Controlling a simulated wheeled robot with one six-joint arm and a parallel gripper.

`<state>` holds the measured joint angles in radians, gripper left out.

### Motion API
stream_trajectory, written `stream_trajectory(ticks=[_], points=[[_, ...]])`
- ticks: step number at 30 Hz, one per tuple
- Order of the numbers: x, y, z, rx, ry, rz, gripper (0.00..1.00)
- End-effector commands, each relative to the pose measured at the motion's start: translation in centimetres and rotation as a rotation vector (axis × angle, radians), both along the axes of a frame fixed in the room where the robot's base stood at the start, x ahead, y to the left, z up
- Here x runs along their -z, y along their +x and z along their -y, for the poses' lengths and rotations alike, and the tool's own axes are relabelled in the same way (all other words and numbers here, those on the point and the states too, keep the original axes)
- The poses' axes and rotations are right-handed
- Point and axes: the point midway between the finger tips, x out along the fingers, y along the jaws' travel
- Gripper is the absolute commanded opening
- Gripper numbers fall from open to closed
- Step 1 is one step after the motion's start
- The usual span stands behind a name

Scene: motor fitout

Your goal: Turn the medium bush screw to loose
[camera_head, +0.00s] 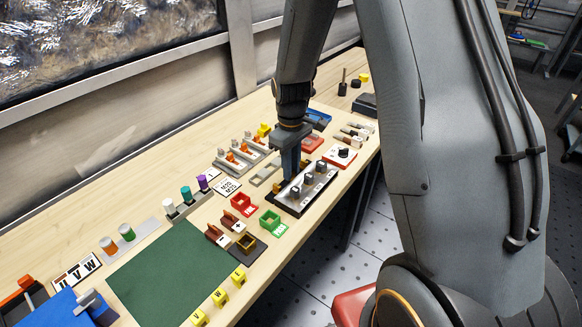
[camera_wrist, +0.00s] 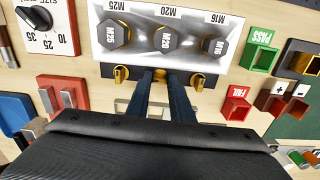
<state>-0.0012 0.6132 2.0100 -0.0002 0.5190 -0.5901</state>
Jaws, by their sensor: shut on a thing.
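A pale block (camera_wrist: 196,66) carries three dark hexagonal bushes labelled M25, M20 and M16; the block also shows in the head view (camera_head: 322,186). Along its near edge in the wrist view sit three small yellow screws: one by M25 (camera_wrist: 120,74), one by M20 (camera_wrist: 160,74), one by M16 (camera_wrist: 197,82). My gripper (camera_wrist: 161,80) points at the block's edge, its two dark blue fingers shut on the middle, medium screw by M20. The fingers partly hide that screw. In the head view my gripper (camera_head: 290,168) reaches down at the block's left side.
A red FAIL bin (camera_wrist: 235,103) and a green PASS bin (camera_wrist: 259,52) stand to the right in the wrist view. A size dial (camera_wrist: 37,17) and a red fixture (camera_wrist: 63,92) are on the left. A green mat (camera_head: 170,275) lies farther along the bench.

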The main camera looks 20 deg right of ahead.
Motion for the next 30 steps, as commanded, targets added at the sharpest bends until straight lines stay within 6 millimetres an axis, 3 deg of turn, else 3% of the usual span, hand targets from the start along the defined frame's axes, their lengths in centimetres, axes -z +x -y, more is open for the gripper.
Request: stream_trajectory(ticks=[19, 20, 23, 30], points=[[-0.14, 0.16, -0.02, -0.054, 0.0, 0.004, 0.0], [-0.14, 0.15, -0.03, -0.054, 0.0, 0.004, 0.22], [-0.12, 0.12, -0.02, -0.053, 0.0, 0.004, 0.39], [-0.06, 0.06, 0.0, -0.052, 0.0, 0.001, 0.39]])
